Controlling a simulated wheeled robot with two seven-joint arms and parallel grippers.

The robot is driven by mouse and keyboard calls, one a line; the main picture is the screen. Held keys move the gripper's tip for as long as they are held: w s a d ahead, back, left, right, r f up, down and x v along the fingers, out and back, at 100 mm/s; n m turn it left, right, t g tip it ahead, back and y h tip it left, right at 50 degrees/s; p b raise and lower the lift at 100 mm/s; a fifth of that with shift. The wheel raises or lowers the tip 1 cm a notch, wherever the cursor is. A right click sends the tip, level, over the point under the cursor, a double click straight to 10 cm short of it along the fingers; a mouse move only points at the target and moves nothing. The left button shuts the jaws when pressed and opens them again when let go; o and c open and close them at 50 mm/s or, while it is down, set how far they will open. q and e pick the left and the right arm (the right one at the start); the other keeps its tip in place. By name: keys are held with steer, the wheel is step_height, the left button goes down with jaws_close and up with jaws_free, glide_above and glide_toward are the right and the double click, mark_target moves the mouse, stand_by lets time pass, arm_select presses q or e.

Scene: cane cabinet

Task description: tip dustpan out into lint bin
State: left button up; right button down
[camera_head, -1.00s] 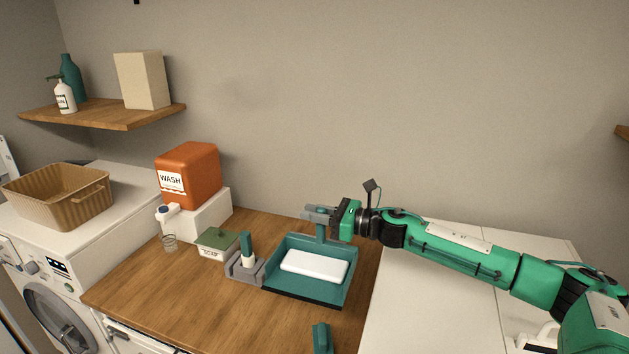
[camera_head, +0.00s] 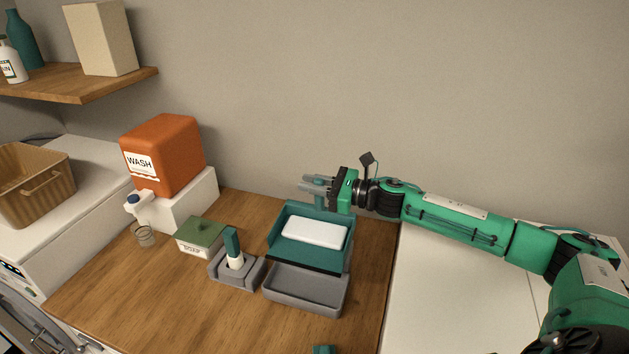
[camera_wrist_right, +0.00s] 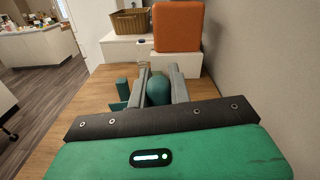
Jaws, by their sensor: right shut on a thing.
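A teal dustpan (camera_head: 274,235) with a white block (camera_head: 314,232) lying in it hangs above a grey tray (camera_head: 300,302), roughly level. My right gripper (camera_head: 313,184) is shut on the dustpan's upright handle at its back edge. In the right wrist view, the rounded teal handle (camera_wrist_right: 158,90) sits between the two grey fingers. I cannot tell which thing is the lint bin. A small white box with a green lid (camera_head: 201,234) stands to the left. My left gripper is not in view.
A grey holder (camera_head: 222,276) with a teal-and-white upright piece stands left of the tray. An orange WASH container (camera_head: 165,155) on a white stand and a glass (camera_head: 145,237) are farther left. A teal piece (camera_head: 324,350) shows at the bottom edge. The wood counter's front left is clear.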

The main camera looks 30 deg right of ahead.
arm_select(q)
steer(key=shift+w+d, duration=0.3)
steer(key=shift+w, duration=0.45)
arm_select(e)
steer(key=s+a+n, duration=1.1)
steer(key=a, duration=0.2)
steer(key=shift+s+r, duration=0.2)
steer(key=shift+s, duration=0.1)
